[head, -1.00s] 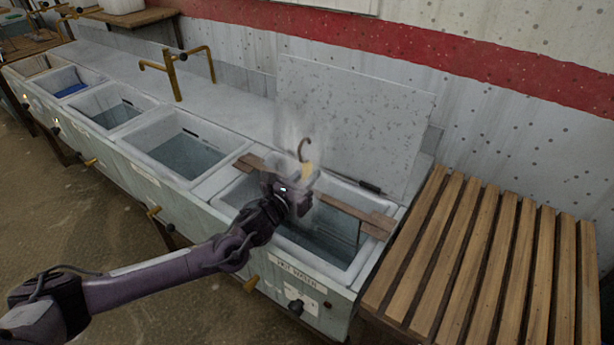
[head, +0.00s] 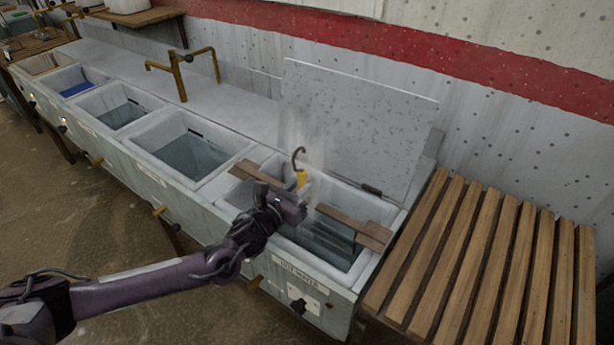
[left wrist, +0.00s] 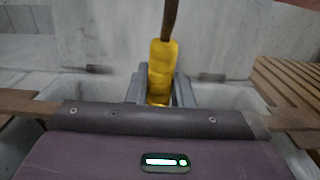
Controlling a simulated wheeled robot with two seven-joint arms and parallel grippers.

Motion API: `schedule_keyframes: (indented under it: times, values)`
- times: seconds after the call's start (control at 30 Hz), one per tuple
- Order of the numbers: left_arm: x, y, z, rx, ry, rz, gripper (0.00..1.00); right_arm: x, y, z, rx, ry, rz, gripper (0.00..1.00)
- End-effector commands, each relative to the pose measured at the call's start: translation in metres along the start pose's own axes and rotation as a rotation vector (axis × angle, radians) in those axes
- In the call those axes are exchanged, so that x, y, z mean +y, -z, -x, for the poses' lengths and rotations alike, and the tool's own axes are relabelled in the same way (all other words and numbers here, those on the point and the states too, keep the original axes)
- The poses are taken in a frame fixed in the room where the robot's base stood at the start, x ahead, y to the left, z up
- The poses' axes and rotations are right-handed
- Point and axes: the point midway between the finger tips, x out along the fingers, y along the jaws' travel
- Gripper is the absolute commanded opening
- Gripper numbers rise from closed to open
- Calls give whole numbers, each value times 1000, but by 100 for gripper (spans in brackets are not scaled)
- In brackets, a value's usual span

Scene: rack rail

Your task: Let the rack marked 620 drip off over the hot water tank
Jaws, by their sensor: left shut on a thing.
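My left gripper (head: 298,192) is over the hot water tank (head: 352,277), which bears a HOT WATER label. It is shut on a yellow handle grip (head: 302,179) with a brown hook (head: 298,156) rising above it. In the left wrist view the yellow grip (left wrist: 162,68) stands upright between the grey fingers. I take the grip to be part of a rack, but its body is hidden by my gripper and arm, and no number is readable. A wooden rail (head: 345,220) lies across the tank. My right gripper is not in view.
A tilted speckled lid (head: 355,120) stands behind the tank. A slatted wooden bench (head: 485,260) is at the right. Further water basins (head: 190,155) and a brass tap (head: 178,75) lie to the left.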

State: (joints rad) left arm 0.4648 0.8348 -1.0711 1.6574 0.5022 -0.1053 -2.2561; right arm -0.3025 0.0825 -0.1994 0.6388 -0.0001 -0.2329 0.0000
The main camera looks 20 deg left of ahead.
Motion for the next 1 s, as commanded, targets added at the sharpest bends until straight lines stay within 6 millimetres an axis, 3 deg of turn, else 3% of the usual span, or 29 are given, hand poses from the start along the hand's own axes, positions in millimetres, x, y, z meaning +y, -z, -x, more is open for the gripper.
schedule_keyframes:
  times: [0.63, 1.0]
  values:
    - [0, -1, 49, 2, 0, 0, 0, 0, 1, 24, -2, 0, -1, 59]
    - [0, -1, 56, -1, 0, 1, 0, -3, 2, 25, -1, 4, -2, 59]
